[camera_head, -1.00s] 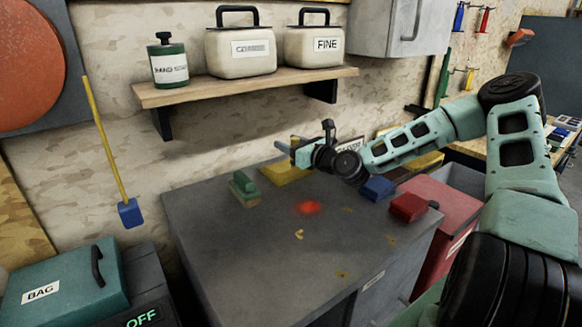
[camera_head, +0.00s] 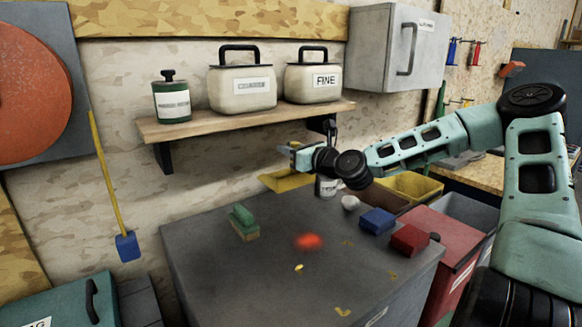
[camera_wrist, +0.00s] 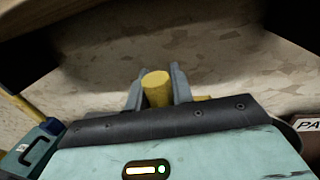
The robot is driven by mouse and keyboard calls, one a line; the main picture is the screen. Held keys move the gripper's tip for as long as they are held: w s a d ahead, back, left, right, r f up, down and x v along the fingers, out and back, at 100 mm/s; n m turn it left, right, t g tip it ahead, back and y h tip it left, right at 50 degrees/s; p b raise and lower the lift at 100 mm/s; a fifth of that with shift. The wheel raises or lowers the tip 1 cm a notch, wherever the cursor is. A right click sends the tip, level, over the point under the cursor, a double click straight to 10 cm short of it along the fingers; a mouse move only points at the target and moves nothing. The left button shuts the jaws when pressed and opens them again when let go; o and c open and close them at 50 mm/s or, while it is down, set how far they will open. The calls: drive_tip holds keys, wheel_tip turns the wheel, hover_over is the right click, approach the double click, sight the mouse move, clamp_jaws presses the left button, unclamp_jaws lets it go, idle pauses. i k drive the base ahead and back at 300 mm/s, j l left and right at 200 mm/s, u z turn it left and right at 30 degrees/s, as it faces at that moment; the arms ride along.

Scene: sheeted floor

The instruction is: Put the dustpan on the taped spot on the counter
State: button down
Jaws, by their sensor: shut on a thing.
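My gripper (camera_head: 297,154) is shut on the handle of the yellow dustpan (camera_head: 287,181), in front of the wall near the back of the counter (camera_head: 230,275). In the wrist view the yellow handle (camera_wrist: 157,88) stands between the two fingers, and my own wrist hides most of the pan. The dustpan looks raised above the counter. Small yellow tape marks (camera_head: 342,311) on the grey counter top outline a bare patch, nearer the front right. The gripper is behind and left of this patch.
A green brush (camera_head: 243,222), a white ball-like item (camera_head: 350,202), a can (camera_head: 327,187), a blue block (camera_head: 377,220) and a red block (camera_head: 409,239) stand around the counter. A red glow (camera_head: 309,241) lies on it. A shelf (camera_head: 240,124) with containers is above.

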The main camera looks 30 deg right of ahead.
sight(346, 273)
drive_tip(key=k+j+z, duration=0.3)
drive_tip(key=j, duration=0.35)
drive_tip(key=k+j+z, duration=0.3)
drive_tip(key=k+j, duration=0.2)
